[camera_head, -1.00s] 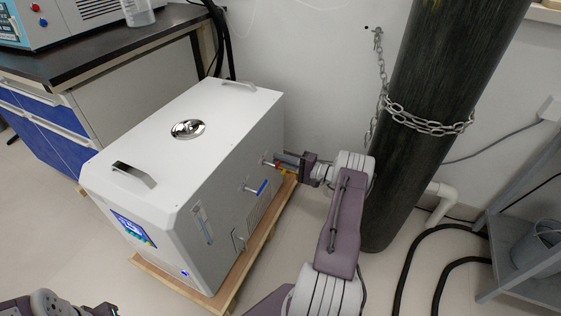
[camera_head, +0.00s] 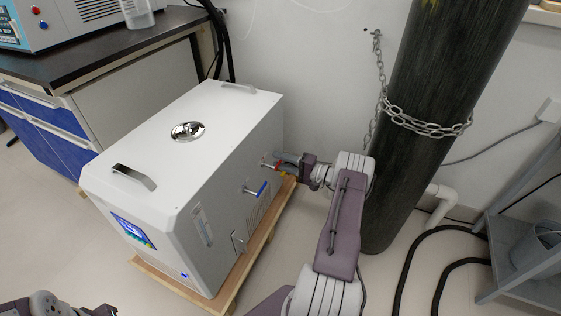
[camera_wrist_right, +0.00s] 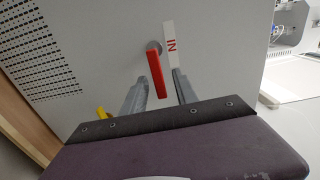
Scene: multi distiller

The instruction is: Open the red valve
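The red valve handle (camera_wrist_right: 157,75) is a flat red lever on the side panel of the white machine, beside a label reading "IN". In the head view it is a small red spot (camera_head: 277,166), partly covered by my right gripper (camera_head: 288,158). In the right wrist view my right gripper (camera_wrist_right: 159,92) has its two grey fingers apart, one on each side of the lever. My left gripper is only partly in view at the bottom left edge of the head view (camera_head: 98,311).
The white machine (camera_head: 180,175) stands on a wooden base (camera_head: 250,262). A blue-handled valve (camera_head: 262,187) is nearer on the same panel. A yellow part (camera_wrist_right: 101,112) shows beside my gripper. A chained dark cylinder (camera_head: 440,90) stands to the right, with black hoses (camera_head: 405,262) on the floor.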

